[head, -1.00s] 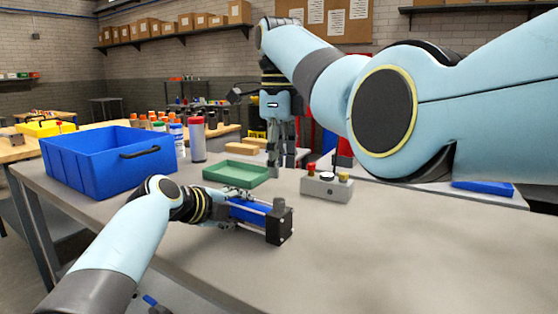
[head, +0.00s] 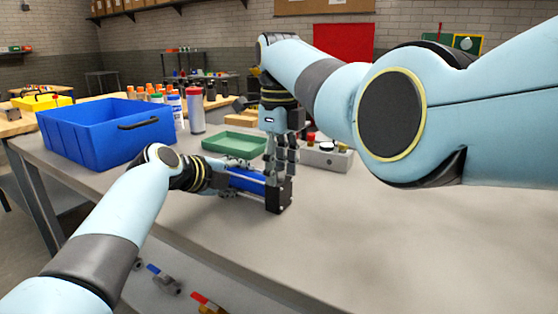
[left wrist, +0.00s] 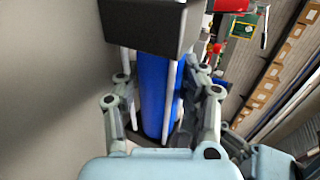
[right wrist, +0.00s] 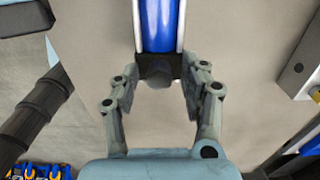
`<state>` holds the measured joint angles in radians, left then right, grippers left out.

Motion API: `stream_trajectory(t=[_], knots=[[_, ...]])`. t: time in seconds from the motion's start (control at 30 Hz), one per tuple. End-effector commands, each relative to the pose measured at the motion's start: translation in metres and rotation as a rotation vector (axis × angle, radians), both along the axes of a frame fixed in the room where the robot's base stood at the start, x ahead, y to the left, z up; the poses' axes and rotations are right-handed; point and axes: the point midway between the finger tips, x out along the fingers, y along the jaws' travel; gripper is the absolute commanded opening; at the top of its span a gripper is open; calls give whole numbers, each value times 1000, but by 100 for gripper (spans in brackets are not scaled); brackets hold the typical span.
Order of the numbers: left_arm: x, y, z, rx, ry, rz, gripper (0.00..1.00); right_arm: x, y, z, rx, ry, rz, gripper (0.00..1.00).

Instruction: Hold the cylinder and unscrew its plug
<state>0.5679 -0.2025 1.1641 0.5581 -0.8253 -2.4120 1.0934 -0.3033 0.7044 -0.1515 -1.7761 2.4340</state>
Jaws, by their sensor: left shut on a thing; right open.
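The cylinder (head: 244,181) has a blue body, silvery tie rods and a black end block (head: 286,194). It lies low over the grey bench, and I cannot tell whether it touches. My left gripper (head: 222,178) is shut on its blue body, which also shows between the fingers in the left wrist view (left wrist: 160,100). My right gripper (head: 281,172) is open, pointing down over the end block. In the right wrist view the grey plug (right wrist: 159,82) sits at the end block between the open fingertips, with gaps beside it. In the head view the fingers hide the plug.
A green tray (head: 235,143) lies behind the cylinder. A blue bin (head: 100,140) stands at the left. The bench's right side is clear.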

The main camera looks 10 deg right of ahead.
Motion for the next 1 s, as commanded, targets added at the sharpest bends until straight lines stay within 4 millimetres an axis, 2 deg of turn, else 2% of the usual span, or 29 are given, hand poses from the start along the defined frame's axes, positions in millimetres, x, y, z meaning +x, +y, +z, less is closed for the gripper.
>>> stream_trajectory(t=[0.1, 0.43, 0.67, 0.77, 0.87, 1.0], knots=[[-1, 1, -3, 3, 4, 0, 0, 0, 0, 0, 0, 0, 0, 45], [-1, 1, -3, 3, 4, 0, 0, 0, 0, 0, -1, -1, 0, 2], [-1, 1, -3, 3, 5, -1, 0, 1, -1, 1, 0, -2, 14, 0], [-1, 1, -3, 3, 5, -1, 0, 1, -1, 1, -1, -3, 120, 0], [-1, 1, -3, 3, 5, -1, 0, 1, -1, 1, -2, -3, 339, 0], [-1, 1, -3, 3, 5, -1, 0, 1, -1, 1, -2, -3, 718, 0]])
